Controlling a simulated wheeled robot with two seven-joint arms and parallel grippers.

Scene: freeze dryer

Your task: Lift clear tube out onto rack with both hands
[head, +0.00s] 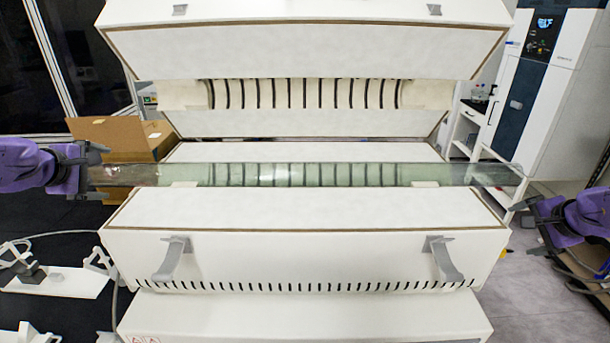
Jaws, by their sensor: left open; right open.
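The long clear tube (300,174) lies level across the open white furnace-like machine (305,225), and both its ends stick out past the sides. My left gripper (97,172) is open at the tube's left end, with its fingers above and below it; contact cannot be told. My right gripper (525,222) is open and empty, below and to the right of the tube's right end, apart from it. A low white stand (62,284) with upright holders is at the lower left; I cannot tell whether it is the rack.
The machine's raised lid (305,52) hangs above and behind the tube. Two grey handles (172,260) stick out in front. A cardboard box (120,135) is behind the left end. A tall white cabinet (545,90) and shelf stand at the right. Free floor shows at lower right.

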